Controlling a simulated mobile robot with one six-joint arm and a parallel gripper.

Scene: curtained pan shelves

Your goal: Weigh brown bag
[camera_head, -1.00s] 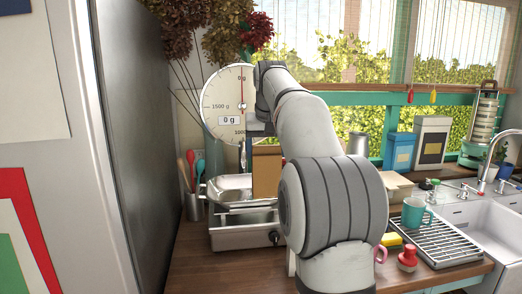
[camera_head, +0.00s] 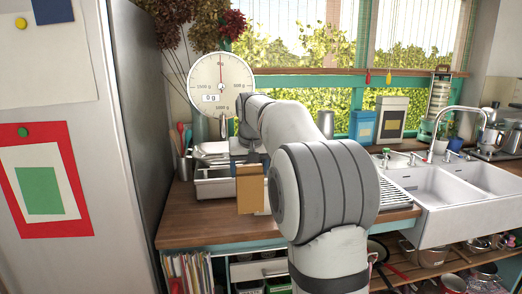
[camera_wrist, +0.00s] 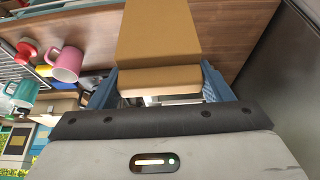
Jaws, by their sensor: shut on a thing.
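The brown bag (camera_head: 250,188) is a plain box-like tan packet. My gripper (camera_head: 250,158) is shut on its top and holds it upright in front of the scale. In the wrist view the bag (camera_wrist: 158,35) sits between the blue fingers of my gripper (camera_wrist: 160,88). The scale has a round white dial (camera_head: 221,75) with a red needle at the top, and its display reads 0 g. Its metal pan (camera_head: 208,149) is behind and left of the bag, apart from it. My arm and the bag hide the right part of the scale.
The wooden counter (camera_head: 185,218) runs below the scale. A grey cabinet side (camera_head: 135,120) stands close on the left. A sink (camera_head: 455,185) and drying rack (camera_head: 396,194) are on the right. A pink mug (camera_wrist: 66,64) and teal mug (camera_wrist: 22,94) show in the wrist view.

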